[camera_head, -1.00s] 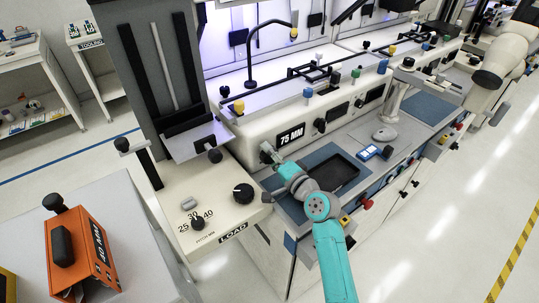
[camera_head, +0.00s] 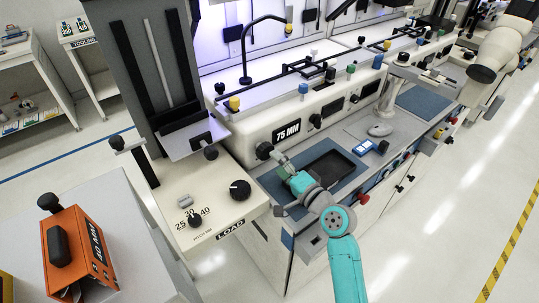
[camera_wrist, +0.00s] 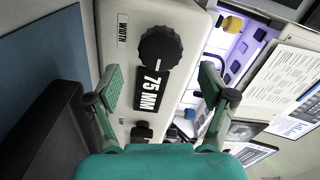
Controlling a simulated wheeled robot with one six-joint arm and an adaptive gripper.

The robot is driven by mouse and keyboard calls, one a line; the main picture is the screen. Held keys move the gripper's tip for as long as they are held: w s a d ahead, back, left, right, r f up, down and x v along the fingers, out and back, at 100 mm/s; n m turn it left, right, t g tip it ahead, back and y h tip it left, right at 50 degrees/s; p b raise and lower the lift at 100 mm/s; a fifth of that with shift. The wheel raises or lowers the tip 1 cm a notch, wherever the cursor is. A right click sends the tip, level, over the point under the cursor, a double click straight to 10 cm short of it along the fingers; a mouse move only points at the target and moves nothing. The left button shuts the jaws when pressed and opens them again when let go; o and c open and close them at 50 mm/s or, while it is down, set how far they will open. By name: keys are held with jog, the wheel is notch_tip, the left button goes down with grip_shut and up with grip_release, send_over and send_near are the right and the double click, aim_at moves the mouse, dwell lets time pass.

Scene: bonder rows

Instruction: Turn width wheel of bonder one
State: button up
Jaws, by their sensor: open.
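The width wheel (camera_head: 264,150) is a black knob on the white front of the nearest bonder, left of the 75 MM display (camera_head: 287,131). In the wrist view the ridged wheel (camera_wrist: 160,47) sits beside the WIDTH label (camera_wrist: 122,30), with a white mark by its rim and the display (camera_wrist: 150,90) reading 75 MM. My gripper (camera_head: 284,164) is just in front of and to the right of the wheel. In the wrist view my gripper (camera_wrist: 161,83) is open, its green-padded fingers spread, with the wheel beyond the tips and apart from them. Nothing is between the fingers.
A dark tray (camera_head: 327,169) lies on the blue mat below my arm. A LOAD panel with a black knob (camera_head: 240,190) stands left. An orange 40 MM block (camera_head: 75,252) sits on the near-left table. The aisle floor (camera_head: 440,235) at right is clear.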

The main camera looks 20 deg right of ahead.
jog(key=shift+v, duration=2.75)
